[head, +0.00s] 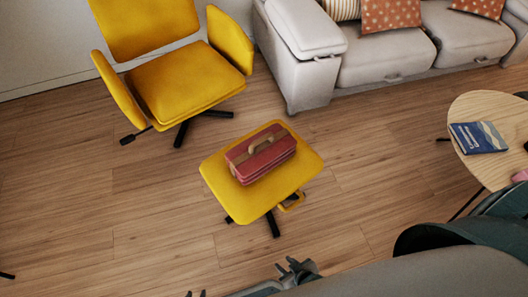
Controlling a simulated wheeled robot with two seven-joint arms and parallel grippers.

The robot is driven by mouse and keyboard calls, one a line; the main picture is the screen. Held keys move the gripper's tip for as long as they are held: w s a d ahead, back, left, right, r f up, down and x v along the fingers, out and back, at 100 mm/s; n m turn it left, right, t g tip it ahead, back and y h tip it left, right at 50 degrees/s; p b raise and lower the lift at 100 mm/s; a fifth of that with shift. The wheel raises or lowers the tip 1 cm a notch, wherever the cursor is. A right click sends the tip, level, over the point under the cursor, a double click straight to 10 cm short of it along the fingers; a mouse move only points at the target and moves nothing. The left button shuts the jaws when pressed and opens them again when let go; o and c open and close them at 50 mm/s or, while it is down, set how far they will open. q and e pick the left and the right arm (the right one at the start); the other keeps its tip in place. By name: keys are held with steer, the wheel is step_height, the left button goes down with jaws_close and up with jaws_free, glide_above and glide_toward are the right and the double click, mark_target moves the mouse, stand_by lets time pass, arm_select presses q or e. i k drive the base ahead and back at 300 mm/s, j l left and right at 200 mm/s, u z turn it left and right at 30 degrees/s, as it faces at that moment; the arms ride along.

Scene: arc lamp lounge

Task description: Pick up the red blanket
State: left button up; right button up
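The red blanket (262,157) is a folded, layered bundle with a tan band and a carrying handle on top. It lies on the yellow footstool (222,189), near the middle of its seat. Neither gripper touches the blanket. Most of both grippers' arms is hidden or out of frame.
A yellow swivel chair (185,82) stands behind the footstool at the left. A grey sofa (385,55) with patterned cushions is at the back right. A round wooden table (485,104) holds a blue book (478,137). Wooden floor is clear left of the footstool.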

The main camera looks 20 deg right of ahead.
mark_target(249, 161)
steer(key=i+j, duration=0.1)
steer(key=j, duration=0.35)
steer(key=i+j, duration=0.15)
steer(key=j, duration=0.25)
steer(key=i+j, duration=0.1)
steer(key=j, duration=0.35)
steer(key=i+j, duration=0.15)
steer(key=j, duration=0.25)
steer(key=z, duration=1.85)
